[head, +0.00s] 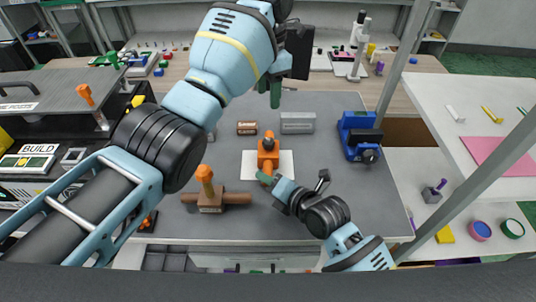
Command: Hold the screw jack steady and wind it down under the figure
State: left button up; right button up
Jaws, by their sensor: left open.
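An orange screw jack (268,158) stands upright on a white sheet in the middle of the grey table.
An orange-knobbed fixture with a brown bar (232,198) stands left of the jack. A brown block (247,128) and a grey block (297,123) lie behind it. A blue vise-like device (360,137) stands at the right.

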jog(key=shift+s+d+f, duration=0.1)
jog(key=shift+d+f, duration=0.05)
jog(key=shift+f, duration=0.3)
jog(key=shift+s+d, duration=0.2)
jog(key=shift+d, duration=0.05)
jog(key=v, duration=0.7)
jog(key=r+v, duration=0.1)
jog(key=v, duration=0.3)
jog(key=shift+s+a+r, duration=0.1)
